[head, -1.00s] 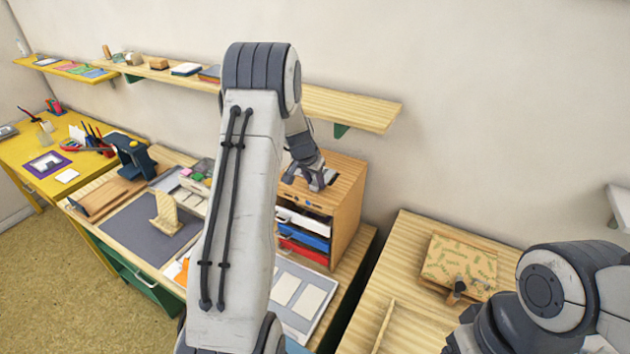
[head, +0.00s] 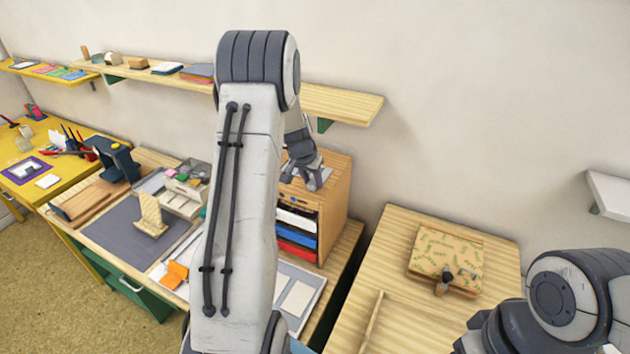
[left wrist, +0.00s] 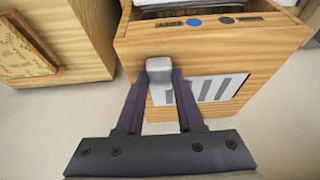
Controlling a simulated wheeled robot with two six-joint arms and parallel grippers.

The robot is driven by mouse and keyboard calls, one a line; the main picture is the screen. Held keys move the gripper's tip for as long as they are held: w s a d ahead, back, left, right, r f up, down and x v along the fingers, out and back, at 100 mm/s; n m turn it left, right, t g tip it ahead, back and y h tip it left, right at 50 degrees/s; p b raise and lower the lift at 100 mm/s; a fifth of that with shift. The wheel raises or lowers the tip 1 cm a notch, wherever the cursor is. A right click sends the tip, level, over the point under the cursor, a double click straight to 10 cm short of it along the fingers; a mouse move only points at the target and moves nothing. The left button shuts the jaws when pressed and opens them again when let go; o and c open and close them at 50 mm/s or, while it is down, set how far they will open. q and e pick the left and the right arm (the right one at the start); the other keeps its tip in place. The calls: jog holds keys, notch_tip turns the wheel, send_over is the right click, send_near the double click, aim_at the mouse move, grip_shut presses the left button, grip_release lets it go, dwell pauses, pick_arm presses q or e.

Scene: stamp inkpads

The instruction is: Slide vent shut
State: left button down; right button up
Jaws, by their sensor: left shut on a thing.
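A silver slider knob (left wrist: 159,67) stands at the left end of the slots. My left gripper (left wrist: 162,84) is shut on this knob, with a dark finger on each side of it.
The cabinet has white, blue and red drawers (head: 297,235) at its front. A wooden shelf (head: 340,104) runs along the wall above it. A table at the right (head: 395,225) holds a patterned box (head: 447,253). A dark gap separates the two tables.

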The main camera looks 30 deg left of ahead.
pick_arm(q)
jog(key=c, duration=0.5)
grip_release()
jog(key=shift+d, duration=0.25)
jog(key=shift+a, duration=0.1)
jog(key=shift+r, duration=0.25)
jog(key=b+v, duration=0.3)
jog(key=v, duration=0.7)
